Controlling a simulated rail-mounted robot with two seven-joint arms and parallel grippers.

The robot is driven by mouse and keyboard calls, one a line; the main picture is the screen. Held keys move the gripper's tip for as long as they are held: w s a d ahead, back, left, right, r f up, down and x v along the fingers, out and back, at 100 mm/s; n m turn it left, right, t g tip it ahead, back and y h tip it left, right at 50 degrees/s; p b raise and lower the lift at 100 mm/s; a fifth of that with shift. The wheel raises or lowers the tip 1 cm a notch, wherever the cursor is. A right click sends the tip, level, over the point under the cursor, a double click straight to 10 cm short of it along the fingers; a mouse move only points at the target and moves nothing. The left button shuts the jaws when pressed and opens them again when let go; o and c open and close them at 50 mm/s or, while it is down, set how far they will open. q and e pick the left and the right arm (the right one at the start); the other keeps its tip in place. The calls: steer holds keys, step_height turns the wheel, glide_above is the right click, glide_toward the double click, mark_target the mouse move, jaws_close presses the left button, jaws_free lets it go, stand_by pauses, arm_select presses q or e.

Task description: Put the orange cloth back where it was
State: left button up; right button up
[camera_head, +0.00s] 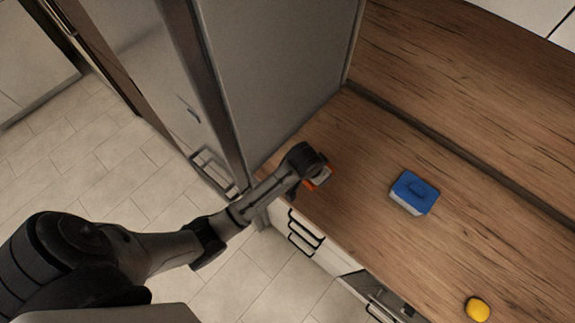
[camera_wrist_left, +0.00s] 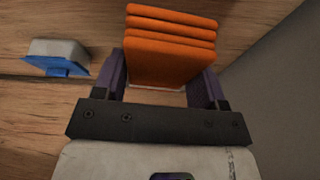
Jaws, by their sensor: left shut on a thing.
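The orange cloth (camera_wrist_left: 170,50) is folded in several layers and sits between the two fingers of my left gripper (camera_wrist_left: 164,82) in the left wrist view. The gripper is shut on it. In the head view my left gripper (camera_head: 316,176) is over the counter's left end, near the tall grey cabinet, and mostly hides the cloth; only a small orange part (camera_head: 318,180) shows. I cannot tell whether the cloth touches the counter. My right gripper is not in view.
The wooden counter (camera_head: 365,150) holds a blue and white box-like object (camera_head: 413,193), also in the left wrist view (camera_wrist_left: 55,55), and a yellow object (camera_head: 477,308). The tall grey cabinet (camera_head: 275,70) bounds the left end. Counter between the gripper and blue object is clear.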

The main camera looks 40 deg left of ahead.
arm_select(q)
steer(key=shift+n, duration=0.5)
steer(key=shift+a+n+y, duration=0.1)
steer(key=shift+n+y, duration=0.2)
steer(key=shift+n, duration=0.1)
steer(key=a+f, duration=0.2)
steer(key=a, duration=0.1)
steer(key=a+f, duration=0.2)
steer(key=a, duration=0.2)
steer(key=a+f, duration=0.3)
steer(key=a, duration=0.1)
steer(key=shift+w+a+p, duration=0.25)
steer(key=shift+w+p, duration=0.05)
steer(key=shift+p, duration=0.05)
steer(key=shift+f, duration=1.95)
steer(key=shift+f, duration=0.2)
steer(key=o, duration=0.9)
